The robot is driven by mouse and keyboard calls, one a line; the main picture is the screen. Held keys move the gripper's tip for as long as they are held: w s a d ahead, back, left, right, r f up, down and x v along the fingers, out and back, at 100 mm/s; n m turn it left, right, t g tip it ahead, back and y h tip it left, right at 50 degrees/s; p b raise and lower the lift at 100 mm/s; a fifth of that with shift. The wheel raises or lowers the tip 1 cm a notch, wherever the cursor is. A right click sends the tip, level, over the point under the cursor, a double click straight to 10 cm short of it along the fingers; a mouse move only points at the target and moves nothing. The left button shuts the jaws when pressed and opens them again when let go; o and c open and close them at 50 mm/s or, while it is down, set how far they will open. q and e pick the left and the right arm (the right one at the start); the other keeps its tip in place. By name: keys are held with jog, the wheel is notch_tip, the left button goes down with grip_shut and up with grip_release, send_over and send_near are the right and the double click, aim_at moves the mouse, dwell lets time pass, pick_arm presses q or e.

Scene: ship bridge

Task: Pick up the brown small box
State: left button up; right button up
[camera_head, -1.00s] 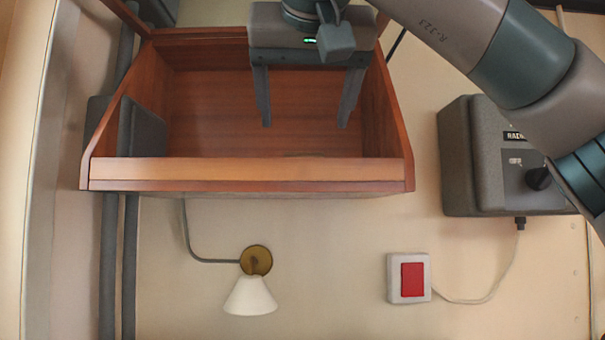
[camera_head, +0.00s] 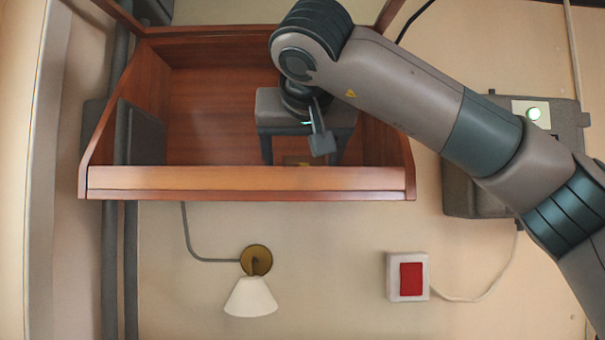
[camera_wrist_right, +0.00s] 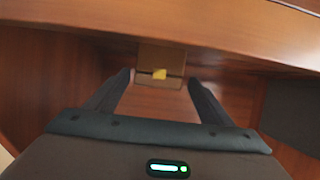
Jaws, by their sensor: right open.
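The brown small box (camera_wrist_right: 160,60), with a yellow mark on its face, sits inside the wooden open-fronted cabinet (camera_head: 240,182). In the head view only a small part of the box (camera_head: 298,160) shows, low behind the cabinet's front lip. My right gripper (camera_head: 301,160) reaches down into the cabinet, open, with one finger to each side of the box. In the right wrist view the open fingertips (camera_wrist_right: 160,80) stand left and right of the box's lower part; whether they touch it I cannot tell. My left gripper is not in view.
A dark grey flat object (camera_head: 140,135) stands at the cabinet's left end. The cabinet's raised front lip and side walls bound the space. Below are a wall lamp (camera_head: 251,290) and a red switch (camera_head: 408,277); a grey control box (camera_head: 470,190) is at right.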

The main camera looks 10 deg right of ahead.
jog(key=shift+w+d+p, duration=0.15)
jog(key=shift+w+p, duration=0.35)
jog(key=shift+p, duration=0.05)
jog(key=p+x, duration=0.2)
jog(key=x, duration=0.1)
jog(key=shift+w+d, duration=0.15)
jog(key=shift+w, duration=0.25)
jog(key=shift+w+f, duration=0.15)
jog(key=shift+w, duration=0.15)
jog(key=shift+s, duration=0.15)
jog(key=shift+c, duration=0.6)
jog(key=c, duration=1.2)
jog(key=shift+o, duration=0.3)
